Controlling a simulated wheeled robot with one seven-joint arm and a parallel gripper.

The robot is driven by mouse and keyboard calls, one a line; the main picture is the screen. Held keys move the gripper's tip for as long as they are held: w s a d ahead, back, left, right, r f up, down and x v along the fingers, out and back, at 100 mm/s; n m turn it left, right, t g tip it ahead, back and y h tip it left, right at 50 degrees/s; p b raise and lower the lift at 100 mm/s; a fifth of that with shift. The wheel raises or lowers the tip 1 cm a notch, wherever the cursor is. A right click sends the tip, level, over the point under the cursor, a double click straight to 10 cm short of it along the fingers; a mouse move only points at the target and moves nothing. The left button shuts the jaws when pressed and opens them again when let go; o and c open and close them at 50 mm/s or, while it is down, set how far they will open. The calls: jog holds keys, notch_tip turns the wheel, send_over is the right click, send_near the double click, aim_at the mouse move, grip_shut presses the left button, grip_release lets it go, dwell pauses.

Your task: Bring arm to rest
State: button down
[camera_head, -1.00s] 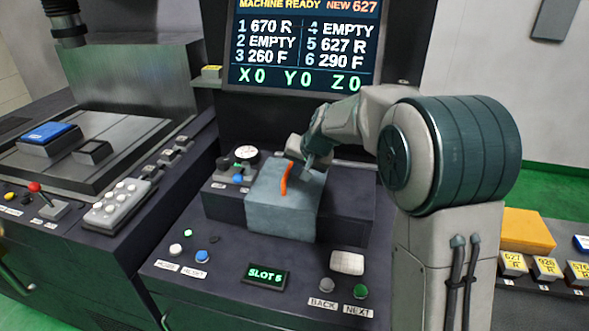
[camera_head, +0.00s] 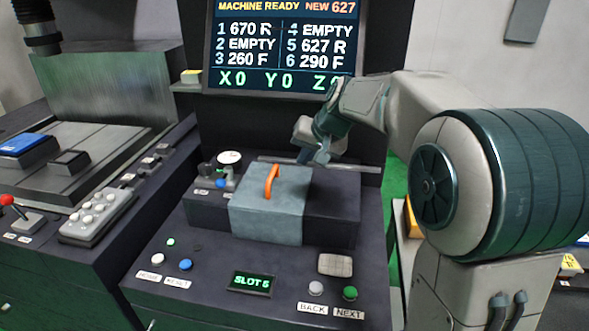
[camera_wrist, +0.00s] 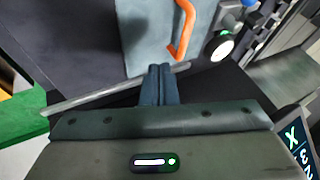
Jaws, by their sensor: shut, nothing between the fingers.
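My gripper (camera_head: 313,158) is above the back of the dark console, behind the grey-blue block with the orange handle. In the wrist view my gripper (camera_wrist: 160,70) has its two fingers together, with nothing between them. The orange handle (camera_head: 271,181) stands on top of the grey-blue block (camera_head: 268,212). The handle also shows in the wrist view (camera_wrist: 183,35), just ahead of the fingertips and apart from them. My arm reaches in from the right side of the head view.
A screen (camera_head: 285,45) stands behind the console, listing several slots. A grey rail (camera_head: 340,166) runs behind the block. Buttons and a "SLOT 5" display (camera_head: 252,283) are on the console front. A left bench holds a keypad (camera_head: 97,218) and a red-topped lever (camera_head: 20,213).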

jog(key=s+d+f+g+h, duration=0.1)
jog(key=s+d+f, duration=0.2)
jog(key=s, duration=0.6)
jog(key=s+d+f+n+h, duration=0.1)
jog(key=s+d+f, duration=0.2)
jog(key=s, duration=0.7)
jog(key=s+d+f+g+h, duration=0.1)
jog(key=s+d+f+h, duration=0.1)
jog(key=s, duration=0.8)
jog(key=shift+s+d+f+g, duration=0.3)
jog(key=shift+d+f, duration=0.15)
jog(key=shift+d, duration=0.3)
